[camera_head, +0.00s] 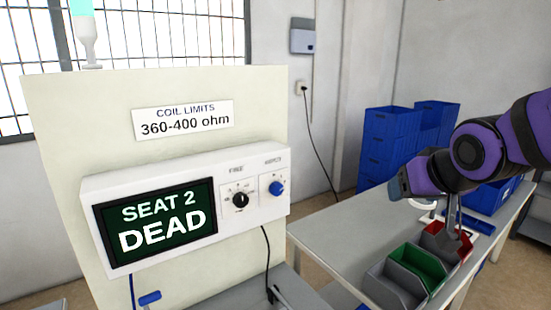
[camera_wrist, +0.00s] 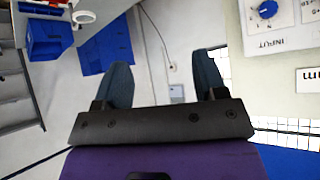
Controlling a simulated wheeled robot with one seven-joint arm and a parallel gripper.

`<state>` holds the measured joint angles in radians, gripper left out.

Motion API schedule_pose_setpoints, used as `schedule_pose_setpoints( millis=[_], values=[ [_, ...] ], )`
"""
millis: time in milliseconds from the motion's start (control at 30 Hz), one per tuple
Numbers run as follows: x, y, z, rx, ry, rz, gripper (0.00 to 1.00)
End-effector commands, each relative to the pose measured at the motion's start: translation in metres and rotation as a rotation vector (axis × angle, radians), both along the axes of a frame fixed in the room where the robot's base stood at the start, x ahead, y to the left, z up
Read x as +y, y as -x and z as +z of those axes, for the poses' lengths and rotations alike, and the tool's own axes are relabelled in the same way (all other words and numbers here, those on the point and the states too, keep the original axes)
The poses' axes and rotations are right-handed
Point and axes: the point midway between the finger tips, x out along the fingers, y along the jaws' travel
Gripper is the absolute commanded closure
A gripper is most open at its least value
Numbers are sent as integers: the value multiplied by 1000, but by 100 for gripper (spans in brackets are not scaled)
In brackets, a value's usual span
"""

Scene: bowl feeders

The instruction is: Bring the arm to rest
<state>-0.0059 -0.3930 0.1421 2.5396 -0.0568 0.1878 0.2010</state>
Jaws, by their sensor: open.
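My gripper (camera_wrist: 163,68) is open in the wrist view, its two dark blue-grey fingers apart with nothing between them. In the head view the purple arm reaches in from the right edge, and the gripper end (camera_head: 398,187) hangs in the air above the grey table (camera_head: 335,238). It points left, towards the white tester (camera_head: 190,205), and stands apart from it. The fingers are small and partly hidden there.
The tester screen (camera_head: 160,226) reads "SEAT 2 DEAD". Grey (camera_head: 392,288), green (camera_head: 420,266) and red (camera_head: 441,243) bins stand on the table below my arm. Blue crates (camera_head: 388,150) are stacked behind. In the wrist view, the upside-down tester panel (camera_wrist: 285,28) is at upper right.

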Motion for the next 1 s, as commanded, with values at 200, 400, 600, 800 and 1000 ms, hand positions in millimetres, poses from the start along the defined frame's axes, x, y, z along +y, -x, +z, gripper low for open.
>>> schedule_pose_setpoints(
  millis=[200, 400, 600, 800, 1000],
  values=[
    [-33, 71, 23, 156, 47, -36, 35],
    [-48, 128, 32, 282, 49, -32, 35],
    [-53, 153, 34, 339, 44, -23, 35],
    [-53, 155, 34, 344, 45, -21, 35],
    [-53, 154, 34, 344, 45, -21, 35]
  ],
)
